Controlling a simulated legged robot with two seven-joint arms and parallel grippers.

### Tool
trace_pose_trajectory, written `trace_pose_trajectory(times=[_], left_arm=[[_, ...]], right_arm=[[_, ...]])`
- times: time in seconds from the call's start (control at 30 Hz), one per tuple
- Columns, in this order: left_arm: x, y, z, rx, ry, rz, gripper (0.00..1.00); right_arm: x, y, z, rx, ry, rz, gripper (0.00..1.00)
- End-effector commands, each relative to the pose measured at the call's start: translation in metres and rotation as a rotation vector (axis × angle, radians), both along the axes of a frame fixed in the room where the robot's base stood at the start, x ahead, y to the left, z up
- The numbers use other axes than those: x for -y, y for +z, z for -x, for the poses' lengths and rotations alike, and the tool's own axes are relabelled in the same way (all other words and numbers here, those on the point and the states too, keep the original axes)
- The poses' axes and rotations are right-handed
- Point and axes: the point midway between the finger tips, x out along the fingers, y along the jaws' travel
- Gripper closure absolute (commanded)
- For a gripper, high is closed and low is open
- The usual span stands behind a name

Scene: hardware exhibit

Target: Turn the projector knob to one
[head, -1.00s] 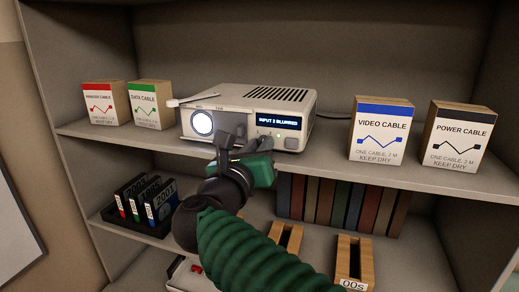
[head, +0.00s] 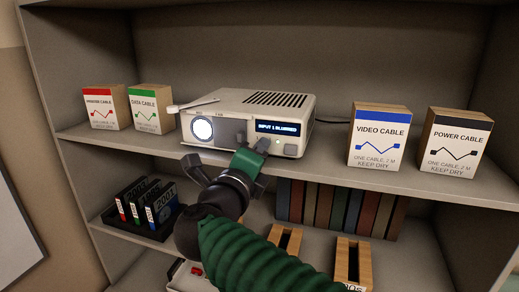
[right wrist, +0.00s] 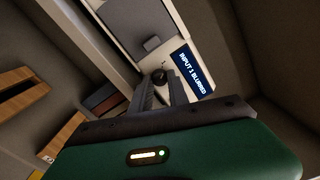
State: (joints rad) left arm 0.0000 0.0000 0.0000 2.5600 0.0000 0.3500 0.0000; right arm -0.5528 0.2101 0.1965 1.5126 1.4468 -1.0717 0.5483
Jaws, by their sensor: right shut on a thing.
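The white projector (head: 215,108) sits on the upper shelf, with a lit round lens at its left front. Its display (head: 279,128) reads "INPUT 1 BLURRED". My right gripper (head: 252,141) is at the projector's front, just below and left of the display, and hides the knob in the head view. In the right wrist view, the small dark round knob (right wrist: 160,75) shows at the tips of my right gripper's fingers (right wrist: 161,84), which are shut on it. The knob's pointer mark cannot be made out. My left gripper is not in view.
Analog cable (head: 101,108) and data cable (head: 145,109) boxes stand left of the projector. Video cable (head: 379,139) and power cable (head: 452,145) boxes stand to the right.

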Motion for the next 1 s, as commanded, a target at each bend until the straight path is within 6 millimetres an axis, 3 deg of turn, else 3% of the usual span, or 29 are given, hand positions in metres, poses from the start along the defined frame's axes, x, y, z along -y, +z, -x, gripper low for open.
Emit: trace_pose_trajectory(times=[0.4,0.93,0.97,1.0], left_arm=[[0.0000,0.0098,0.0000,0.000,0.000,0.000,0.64],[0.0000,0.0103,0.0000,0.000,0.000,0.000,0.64],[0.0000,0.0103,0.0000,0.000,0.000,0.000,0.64],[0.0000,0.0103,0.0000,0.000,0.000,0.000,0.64]], right_arm=[[-0.0008,-0.0039,-0.0005,-0.068,0.002,0.185,1.00],[-0.0016,-0.0052,-0.0004,-0.078,0.004,0.210,1.00],[-0.0016,-0.0052,-0.0004,-0.078,0.004,0.210,0.78],[-0.0016,-0.0053,-0.0004,-0.078,0.004,0.210,0.73]])
